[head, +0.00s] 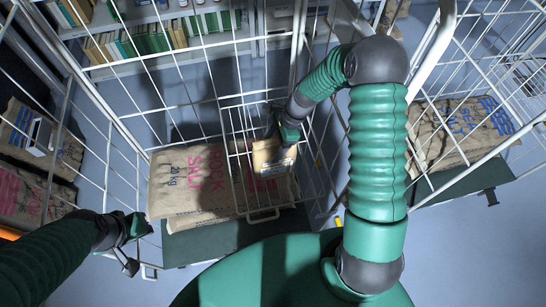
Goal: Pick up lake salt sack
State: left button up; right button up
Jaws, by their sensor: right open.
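A sack with dark lettering ending in "SALT" and blue stripes (455,128) lies at the right behind white wire bars. I cannot read its first word. My right gripper (282,150) is open, pointing down over a small tan piece with blue marks (268,160); contact is unclear.
White wire cage bars (240,105) surround the middle. More sacks (30,195) lie at the far left, one with pink lettering. Shelves of books or boxes (150,40) stand at the back. Dark green platforms (215,235) lie under the sacks.

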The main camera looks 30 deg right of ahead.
jog(key=shift+d+f, duration=0.1)
jog(key=shift+d, duration=0.2)
jog(key=shift+c, duration=0.2)
jog(key=shift+d, duration=0.2)
jog(key=c, duration=0.5)
jog(key=shift+w+a, duration=0.1)
jog(key=shift+a, duration=0.15)
grip_shut()
jog(key=shift+w+d, duration=0.1)
jog(key=shift+w, duration=0.05)
jog(key=shift+r, duration=0.2)
